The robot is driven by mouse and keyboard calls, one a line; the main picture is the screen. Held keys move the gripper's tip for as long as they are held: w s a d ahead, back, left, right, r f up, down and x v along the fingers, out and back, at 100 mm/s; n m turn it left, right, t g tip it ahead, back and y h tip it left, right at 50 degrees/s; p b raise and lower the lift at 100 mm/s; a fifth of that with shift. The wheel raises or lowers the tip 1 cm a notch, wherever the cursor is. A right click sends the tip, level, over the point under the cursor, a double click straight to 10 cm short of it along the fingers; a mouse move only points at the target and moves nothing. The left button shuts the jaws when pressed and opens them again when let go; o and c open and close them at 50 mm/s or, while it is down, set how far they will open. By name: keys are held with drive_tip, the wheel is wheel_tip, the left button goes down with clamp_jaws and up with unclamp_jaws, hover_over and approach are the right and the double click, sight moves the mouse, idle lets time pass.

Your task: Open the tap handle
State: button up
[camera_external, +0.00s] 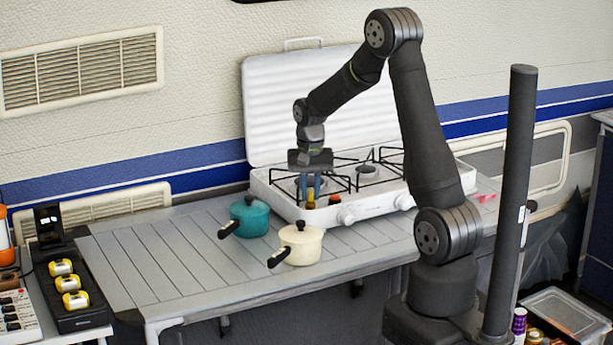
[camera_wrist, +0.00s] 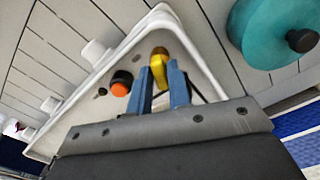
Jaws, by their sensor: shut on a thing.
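The yellow tap handle (camera_wrist: 159,58) sits at the front corner of the white gas stove (camera_external: 400,199). In the external view a little of its yellow (camera_external: 311,199) shows below my fingers. My gripper (camera_external: 311,189) points down over that corner. In the wrist view its two blue fingers (camera_wrist: 164,80) are shut on the tap handle, one on each side. The handle's far end shows beyond the fingertips; its lower part is hidden between them.
A black and orange knob (camera_wrist: 121,84) is close beside my fingers. A teal pot (camera_external: 250,216) and a cream pot (camera_external: 300,243) stand on the table (camera_external: 165,262) in front of the stove. The raised stove lid (camera_external: 270,105) is behind. The table's left part is clear.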

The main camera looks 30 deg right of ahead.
sight(310, 192)
drive_tip(key=shift+n, duration=2.5)
drive_tip(key=o, duration=1.2)
drive_tip(key=shift+r, duration=0.1)
drive_tip(key=shift+r, duration=3.45)
wheel_tip(310, 192, down, 7)
drive_tip(key=shift+f, duration=0.1)
drive_tip(key=shift+m, duration=0.3)
